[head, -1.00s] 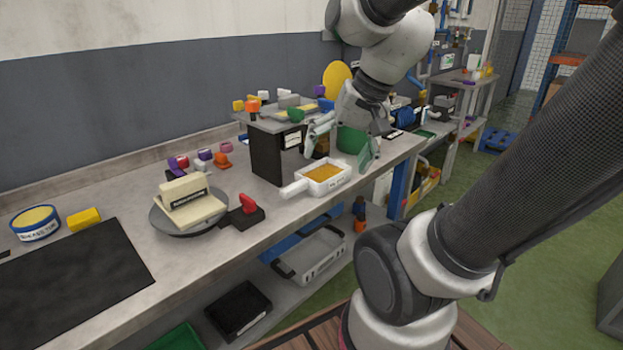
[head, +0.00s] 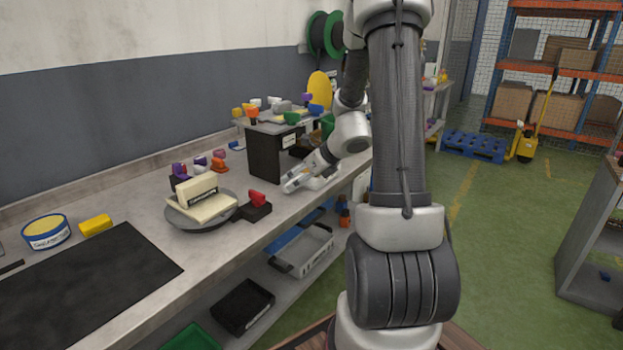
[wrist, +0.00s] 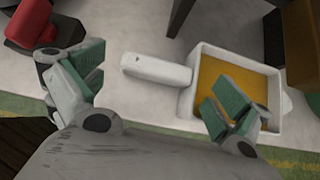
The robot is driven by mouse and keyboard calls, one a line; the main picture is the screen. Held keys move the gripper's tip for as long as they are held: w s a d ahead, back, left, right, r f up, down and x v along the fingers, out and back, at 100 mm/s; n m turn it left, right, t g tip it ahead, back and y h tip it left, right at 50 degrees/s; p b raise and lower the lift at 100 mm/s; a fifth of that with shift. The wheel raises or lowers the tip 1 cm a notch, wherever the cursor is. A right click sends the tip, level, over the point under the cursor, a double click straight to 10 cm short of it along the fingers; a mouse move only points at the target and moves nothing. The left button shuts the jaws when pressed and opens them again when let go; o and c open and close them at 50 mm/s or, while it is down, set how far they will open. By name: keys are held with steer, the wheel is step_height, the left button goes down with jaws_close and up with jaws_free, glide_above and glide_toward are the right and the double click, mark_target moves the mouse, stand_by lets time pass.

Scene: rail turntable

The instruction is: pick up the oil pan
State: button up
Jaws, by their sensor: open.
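The oil pan is a white square pan (wrist: 196,98) with an amber fill and a stubby white handle (wrist: 158,72) that points left in the wrist view. In the head view the pan (head: 322,181) lies on the workbench, mostly hidden behind my gripper (head: 290,185). In the wrist view my gripper (wrist: 155,98) is open, with green-padded fingers spread wide. The handle lies between the fingers, with nothing gripped. The right finger overlaps the pan's amber area; the left finger is over bare bench. I cannot tell whether any finger touches the pan.
A red-knobbed black block (head: 257,205) sits left of the pan, beside a round turntable (head: 180,218) bearing a cream block. A black-sided stand (head: 265,158) with colored parts on top rises behind. The workbench front edge is close to the pan.

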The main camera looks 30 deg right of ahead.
steer(key=x, duration=0.3)
steer(key=shift+w+f, duration=0.25)
steer(key=shift+c, duration=0.4)
steer(key=c, duration=1)
steer(key=shift+c, duration=0.6)
steer(key=shift+r, duration=0.15)
